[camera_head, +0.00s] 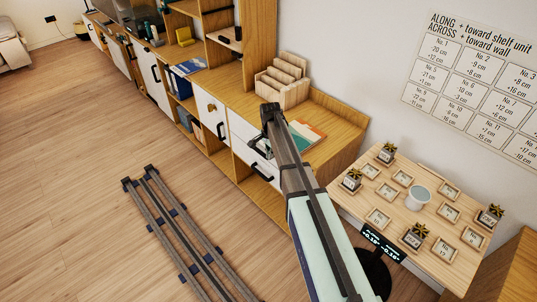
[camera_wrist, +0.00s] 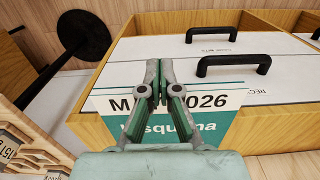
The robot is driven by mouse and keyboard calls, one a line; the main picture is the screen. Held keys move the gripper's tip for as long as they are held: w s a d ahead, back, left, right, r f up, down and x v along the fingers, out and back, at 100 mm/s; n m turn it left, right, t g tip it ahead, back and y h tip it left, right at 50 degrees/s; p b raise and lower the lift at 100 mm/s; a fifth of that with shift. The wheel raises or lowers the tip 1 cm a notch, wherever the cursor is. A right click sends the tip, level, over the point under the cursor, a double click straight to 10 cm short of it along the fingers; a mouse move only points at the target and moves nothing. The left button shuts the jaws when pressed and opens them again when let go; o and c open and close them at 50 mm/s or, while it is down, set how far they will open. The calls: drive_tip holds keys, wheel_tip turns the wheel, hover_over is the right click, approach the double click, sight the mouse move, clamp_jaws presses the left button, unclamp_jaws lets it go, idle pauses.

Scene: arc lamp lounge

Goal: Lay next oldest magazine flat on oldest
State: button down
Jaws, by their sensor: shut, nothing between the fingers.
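A magazine (camera_wrist: 222,100) with a white band reading "M… 2026" and a teal cover ending in "…squina" lies beyond my gripper in the wrist view, partly hidden by the fingers. My gripper (camera_wrist: 160,92) is shut and empty, its fingertips together over the white band. I cannot tell whether they touch the cover. In the head view, a teal and orange item (camera_head: 310,133), likely magazines, lies on the low cabinet beside my arm. My arm hides part of it, and my gripper is not clear there. I cannot read which issue is oldest.
A slotted wooden rack (camera_head: 283,78) stands on the cabinet behind. White drawers with black handles (camera_wrist: 234,65) face the wrist camera. A small table (camera_head: 345,197) with numbered tiles, potted pieces and a white cup (camera_head: 418,197) stands at right. A wall chart (camera_head: 480,85) hangs above.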

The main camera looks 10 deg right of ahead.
drive_tip(key=shift+w+d+b, duration=0.2)
drive_tip(key=shift+w+d, duration=0.15)
drive_tip(key=shift+d, duration=0.2)
drive_tip(key=shift+w+d+b, duration=0.2)
drive_tip(key=shift+w+d, duration=0.1)
drive_tip(key=shift+d, duration=0.25)
drive_tip(key=shift+s+a, duration=0.1)
